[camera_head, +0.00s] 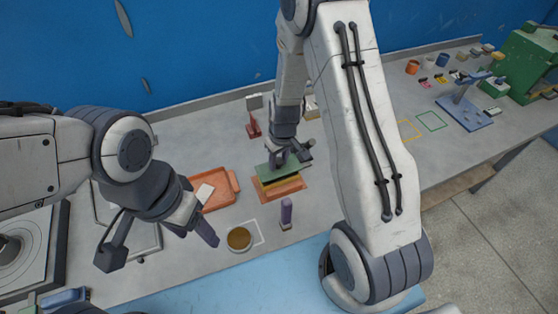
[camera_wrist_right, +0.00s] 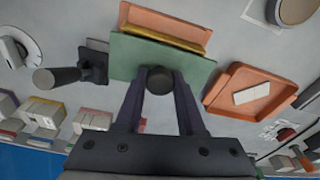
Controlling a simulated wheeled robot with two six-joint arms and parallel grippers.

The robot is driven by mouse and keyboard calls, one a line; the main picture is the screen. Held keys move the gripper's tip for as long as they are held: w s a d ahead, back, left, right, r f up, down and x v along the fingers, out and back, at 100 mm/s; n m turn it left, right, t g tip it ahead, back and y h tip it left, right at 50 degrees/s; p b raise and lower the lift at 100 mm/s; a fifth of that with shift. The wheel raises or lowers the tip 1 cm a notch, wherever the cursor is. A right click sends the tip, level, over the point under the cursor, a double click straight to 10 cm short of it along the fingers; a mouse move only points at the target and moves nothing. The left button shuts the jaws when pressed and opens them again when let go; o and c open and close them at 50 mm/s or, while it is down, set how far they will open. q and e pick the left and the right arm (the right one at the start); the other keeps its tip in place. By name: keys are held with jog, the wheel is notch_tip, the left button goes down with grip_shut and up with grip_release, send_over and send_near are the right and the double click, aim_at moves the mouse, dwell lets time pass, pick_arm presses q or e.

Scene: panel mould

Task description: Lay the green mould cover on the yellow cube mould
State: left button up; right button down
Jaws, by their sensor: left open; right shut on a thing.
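My right gripper (camera_head: 290,158) is shut on the dark round knob of the green mould cover (camera_head: 274,168). In the right wrist view the fingers (camera_wrist_right: 160,80) pinch that knob and the flat green cover (camera_wrist_right: 128,52) spreads out beyond them. The yellow cube mould (camera_head: 285,188) sits on an orange base (camera_head: 262,192). The cover overlaps its far part; a yellow strip (camera_wrist_right: 165,37) shows past the cover's edge in the wrist view. Whether cover and mould touch, I cannot tell. My left gripper (camera_head: 158,243) is open and empty at the left, apart from the mould.
An orange tray (camera_head: 216,202) with a white block lies left of the mould. A round brown-filled dish (camera_head: 239,239) and a purple-handled tool (camera_head: 286,212) stand in front. A red-based stand (camera_head: 253,128) is behind. Yellow and green outlines mark free bench at the right.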

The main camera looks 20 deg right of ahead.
jog(key=shift+f, duration=0.55)
jog(key=shift+f+b, duration=0.6)
jog(key=shift+b, duration=0.15)
jog(key=c, duration=0.5)
grip_release()
jog(key=shift+r, duration=0.1)
